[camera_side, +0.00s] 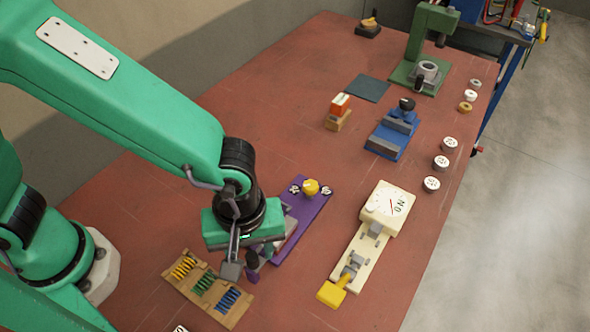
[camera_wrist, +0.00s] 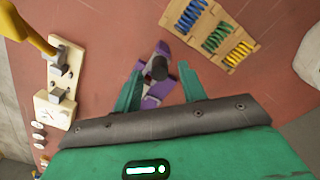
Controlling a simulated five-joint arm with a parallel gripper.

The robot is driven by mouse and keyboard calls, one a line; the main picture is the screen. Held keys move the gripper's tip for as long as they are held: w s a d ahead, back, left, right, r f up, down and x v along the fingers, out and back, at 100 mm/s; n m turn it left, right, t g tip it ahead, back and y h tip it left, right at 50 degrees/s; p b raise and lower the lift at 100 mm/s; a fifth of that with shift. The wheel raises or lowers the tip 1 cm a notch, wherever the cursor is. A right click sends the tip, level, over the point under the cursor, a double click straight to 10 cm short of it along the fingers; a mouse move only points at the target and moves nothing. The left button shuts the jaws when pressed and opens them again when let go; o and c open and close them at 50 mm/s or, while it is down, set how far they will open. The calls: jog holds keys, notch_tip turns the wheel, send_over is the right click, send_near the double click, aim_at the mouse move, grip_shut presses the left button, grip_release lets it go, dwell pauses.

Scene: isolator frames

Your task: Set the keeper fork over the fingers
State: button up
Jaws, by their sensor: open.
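My gripper (camera_side: 252,257) is open, pointing down over the near end of a purple plate fixture (camera_side: 309,208). In the wrist view, its green fingers stand apart on either side of a purple part (camera_wrist: 152,100) with a dark rounded top (camera_wrist: 159,68). Whether either finger touches it is unclear. A cream unit (camera_side: 348,253) with a dial box (camera_side: 389,207), grey metal clips and a yellow handle (camera_side: 331,293) lies to the right; its yellow handle (camera_wrist: 30,28) is at upper left in the wrist view. I cannot tell for certain which piece is the keeper fork or which are the fingers.
A wooden rack (camera_side: 180,290) of yellow, green and blue pieces lies close to my gripper. A yellow knob (camera_side: 310,187) tops the purple plate. A blue fixture (camera_side: 391,137), a red-and-wood block (camera_side: 338,113) and a green press (camera_side: 420,75) stand farther back. White round pieces line the right edge.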

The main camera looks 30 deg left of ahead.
jog(key=shift+f, duration=1.05)
grip_shut()
